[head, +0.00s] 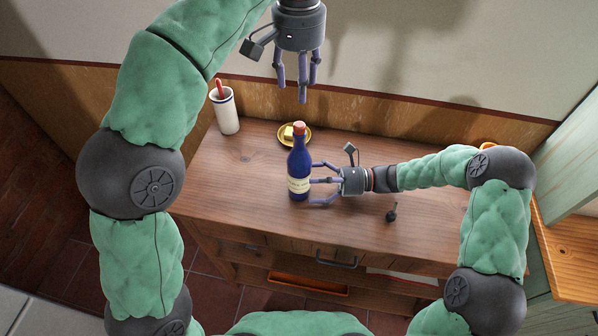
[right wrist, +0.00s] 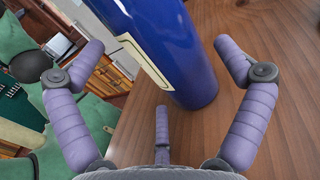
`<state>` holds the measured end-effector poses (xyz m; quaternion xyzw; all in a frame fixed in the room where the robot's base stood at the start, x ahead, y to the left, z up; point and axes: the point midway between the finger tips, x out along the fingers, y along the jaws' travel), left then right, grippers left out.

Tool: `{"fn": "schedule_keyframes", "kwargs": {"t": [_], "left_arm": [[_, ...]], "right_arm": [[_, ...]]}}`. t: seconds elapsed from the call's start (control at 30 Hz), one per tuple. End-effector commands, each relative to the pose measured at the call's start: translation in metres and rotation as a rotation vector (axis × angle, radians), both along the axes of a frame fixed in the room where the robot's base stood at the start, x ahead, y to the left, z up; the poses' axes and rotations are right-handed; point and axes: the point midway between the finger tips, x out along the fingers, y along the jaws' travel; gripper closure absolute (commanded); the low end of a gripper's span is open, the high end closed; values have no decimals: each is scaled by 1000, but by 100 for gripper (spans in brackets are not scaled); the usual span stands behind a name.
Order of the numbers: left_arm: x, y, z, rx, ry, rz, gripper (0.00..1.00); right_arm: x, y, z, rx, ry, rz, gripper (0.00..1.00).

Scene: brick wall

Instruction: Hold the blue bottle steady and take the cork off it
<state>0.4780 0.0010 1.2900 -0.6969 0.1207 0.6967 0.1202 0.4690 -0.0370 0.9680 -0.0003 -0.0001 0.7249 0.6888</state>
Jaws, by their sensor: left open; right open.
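The blue bottle (head: 299,168) stands upright on the wooden cabinet top, with a cream label and a reddish cork (head: 299,128) in its neck. My right gripper (head: 316,183) is open at the bottle's right side, its fingers level with the label. In the right wrist view the bottle (right wrist: 165,40) stands ahead between the spread purple fingers, with a gap on each side. My left gripper (head: 301,95) is open and empty, pointing down above the bottle and cork. The cork is out of the right wrist view.
A white cup (head: 225,114) with a red-handled thing stands at the back left. A small yellow plate (head: 283,137) with a pale yellow block lies behind the bottle. A small dark object (head: 391,213) lies right of the bottle. The front left of the top is clear.

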Motion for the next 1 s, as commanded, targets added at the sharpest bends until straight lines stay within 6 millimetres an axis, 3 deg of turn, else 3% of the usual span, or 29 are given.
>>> {"fn": "schedule_keyframes", "kwargs": {"t": [0.23, 0.63, 0.67, 0.9, 1.0], "left_arm": [[0, 0, 0, 0, 0, 0, 47], [0, 0, 0, 0, 0, 0, 47], [0, 0, 0, 0, 0, 0, 47], [0, 0, 0, 0, 0, 0, 47], [0, 0, 0, 0, 0, -7, 47]], "right_arm": [[-2, 28, 0, 0, 1, 2, 0], [-2, 34, 0, 0, 1, 0, 0], [-2, 34, 0, 0, 1, 0, 6], [-2, 34, 0, 0, 1, 0, 73], [-2, 34, 0, 0, 1, 0, 73]]}}
